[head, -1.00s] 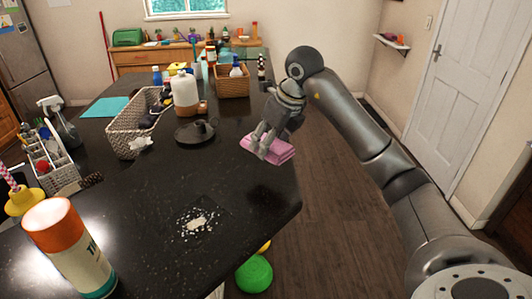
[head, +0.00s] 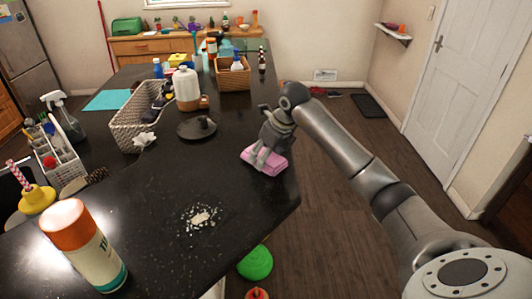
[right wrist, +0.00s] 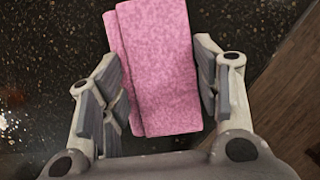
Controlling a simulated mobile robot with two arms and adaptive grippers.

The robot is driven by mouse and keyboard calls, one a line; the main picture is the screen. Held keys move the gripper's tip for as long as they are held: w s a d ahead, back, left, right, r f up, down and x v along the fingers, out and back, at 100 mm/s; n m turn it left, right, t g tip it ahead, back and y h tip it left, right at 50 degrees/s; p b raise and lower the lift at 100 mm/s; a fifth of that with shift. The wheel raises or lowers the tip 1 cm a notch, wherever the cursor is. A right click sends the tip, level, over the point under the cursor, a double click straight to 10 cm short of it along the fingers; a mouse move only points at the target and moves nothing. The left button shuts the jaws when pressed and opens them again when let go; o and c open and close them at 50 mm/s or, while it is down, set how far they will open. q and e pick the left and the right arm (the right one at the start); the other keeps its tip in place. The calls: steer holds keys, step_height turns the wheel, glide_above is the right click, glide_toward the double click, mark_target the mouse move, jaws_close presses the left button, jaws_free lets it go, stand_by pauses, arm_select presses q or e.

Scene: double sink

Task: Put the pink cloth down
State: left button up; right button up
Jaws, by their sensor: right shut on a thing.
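The pink cloth (head: 264,161) is folded into a thick pad near the right edge of the dark speckled counter (head: 150,200). It lies at or just above the surface; I cannot tell if it fully rests there. My right gripper (head: 262,160) points down at it from above. In the right wrist view the cloth (right wrist: 160,70) sits between the two fingers of the gripper (right wrist: 162,95), which is shut on it. My left gripper is not in view.
A dark round lid (head: 197,127) and a wicker basket (head: 140,125) stand left of the cloth. White crumbs (head: 201,217) lie nearer me. An orange-topped canister (head: 85,245) stands front left. The counter's right edge (right wrist: 250,85) is close to the cloth.

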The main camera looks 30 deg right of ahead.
steer(key=shift+f, duration=0.1)
steer(key=shift+f+b, duration=0.25)
steer(key=shift+b, duration=0.05)
steer(key=o, duration=0.8)
steer(key=shift+s+a, duration=0.1)
steer(key=shift+s, duration=0.05)
steer(key=shift+o, duration=0.9)
steer(key=shift+f, duration=0.15)
steer(key=shift+r, duration=0.3)
steer(key=b+v, duration=0.2)
steer(key=v, duration=1)
steer(key=shift+r, duration=0.2)
